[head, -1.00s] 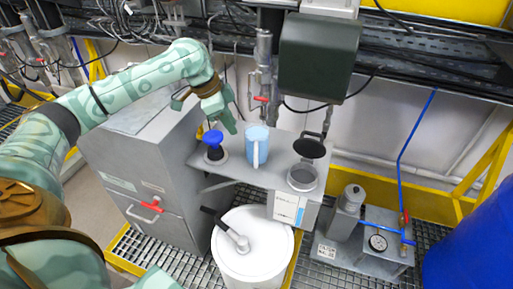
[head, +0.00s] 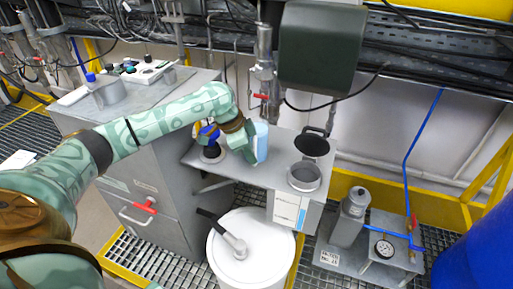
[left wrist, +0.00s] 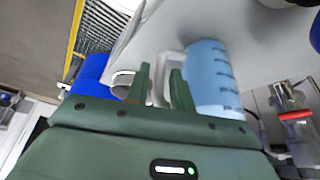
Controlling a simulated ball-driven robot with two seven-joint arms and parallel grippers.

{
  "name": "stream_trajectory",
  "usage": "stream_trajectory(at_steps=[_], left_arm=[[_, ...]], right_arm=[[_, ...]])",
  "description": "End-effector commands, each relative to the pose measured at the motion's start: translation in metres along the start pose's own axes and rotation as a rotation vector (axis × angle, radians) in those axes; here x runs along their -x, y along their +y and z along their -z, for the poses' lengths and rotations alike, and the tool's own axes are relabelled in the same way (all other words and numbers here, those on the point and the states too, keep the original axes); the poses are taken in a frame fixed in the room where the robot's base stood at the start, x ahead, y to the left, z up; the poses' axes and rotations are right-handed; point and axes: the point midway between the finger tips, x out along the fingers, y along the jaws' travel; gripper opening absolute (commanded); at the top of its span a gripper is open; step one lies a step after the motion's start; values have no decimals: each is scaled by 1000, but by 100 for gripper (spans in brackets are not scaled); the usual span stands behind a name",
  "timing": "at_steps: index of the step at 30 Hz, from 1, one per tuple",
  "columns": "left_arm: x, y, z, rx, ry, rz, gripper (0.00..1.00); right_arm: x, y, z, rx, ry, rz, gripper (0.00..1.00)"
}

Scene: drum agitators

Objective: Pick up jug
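The light blue jug (head: 262,142) stands on the grey shelf (head: 250,178), partly hidden by my left gripper (head: 246,152) in the head view. In the left wrist view, the jug (left wrist: 212,72) shows dark measuring marks and a pale handle (left wrist: 165,70) on its left side. The left gripper's fingers (left wrist: 161,88) are apart there, with the handle seen in the gap between them. I cannot tell how deep the handle lies between the fingers. My right gripper is not in view.
A blue-topped knob (head: 208,131) stands just left of the jug. A round metal cup with an open dark lid (head: 304,176) is to its right. A white drum (head: 250,250) stands below the shelf. A grey cabinet (head: 150,190) is at the left.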

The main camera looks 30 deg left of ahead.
Motion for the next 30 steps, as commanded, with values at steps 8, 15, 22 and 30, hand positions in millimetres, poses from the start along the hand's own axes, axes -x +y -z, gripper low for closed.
stream_trajectory(at_steps=[8,15,22,30], left_arm=[[-10,0,0,1,0,2,23],[-9,-1,1,0,3,4,0],[-9,-1,1,0,2,3,0],[-3,-1,3,0,3,4,0]], right_arm=[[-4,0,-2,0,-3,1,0],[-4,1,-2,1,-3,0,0],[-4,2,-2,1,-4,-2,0],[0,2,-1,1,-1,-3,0]])
